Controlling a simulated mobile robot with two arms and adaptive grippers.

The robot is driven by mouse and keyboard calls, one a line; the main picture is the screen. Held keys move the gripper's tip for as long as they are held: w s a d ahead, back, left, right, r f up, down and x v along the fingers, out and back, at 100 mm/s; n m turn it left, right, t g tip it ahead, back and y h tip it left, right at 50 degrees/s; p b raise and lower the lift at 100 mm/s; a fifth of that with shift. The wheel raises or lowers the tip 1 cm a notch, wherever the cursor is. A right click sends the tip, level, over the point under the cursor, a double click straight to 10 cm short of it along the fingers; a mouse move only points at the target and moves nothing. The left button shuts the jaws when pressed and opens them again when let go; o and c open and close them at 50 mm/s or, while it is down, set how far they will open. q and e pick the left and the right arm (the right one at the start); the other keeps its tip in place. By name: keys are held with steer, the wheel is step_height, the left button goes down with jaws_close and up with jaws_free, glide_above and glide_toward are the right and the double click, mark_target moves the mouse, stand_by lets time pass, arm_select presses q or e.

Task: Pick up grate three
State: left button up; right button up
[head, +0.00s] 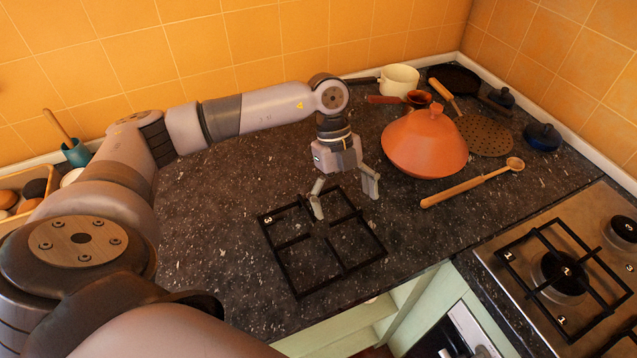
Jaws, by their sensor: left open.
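A black square grate (343,265) marked with a white 3 at its left corner lies flat on the dark speckled counter. My left gripper (346,205) points down over the far part of this grate, with its two fingers spread apart and nothing between them. I cannot tell whether a fingertip touches the grate. Another black grate (507,259) with white numbers sits on the steel hob at the right. My right gripper is not in the picture.
An orange clay tagine lid (425,142) stands right of my left gripper. A wooden spoon (470,184), a cream pot (399,79), a skimmer (486,136) and a pan (454,80) lie around it. The counter's front edge is close to the grate. Counter left of the grate is clear.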

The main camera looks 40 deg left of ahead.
mark_target(346, 217)
arm_select(q)
steer(key=p+x, duration=0.1)
steer(key=x, duration=0.2)
steer(key=shift+s+f, duration=0.25)
steer(key=shift+d+f, duration=0.1)
steer(key=shift+f, duration=0.1)
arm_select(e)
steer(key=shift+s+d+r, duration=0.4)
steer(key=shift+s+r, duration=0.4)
arm_select(q)
steer(key=shift+c, duration=0.3)
steer(key=shift+c, duration=1.3)
steer(key=c, duration=1.3)
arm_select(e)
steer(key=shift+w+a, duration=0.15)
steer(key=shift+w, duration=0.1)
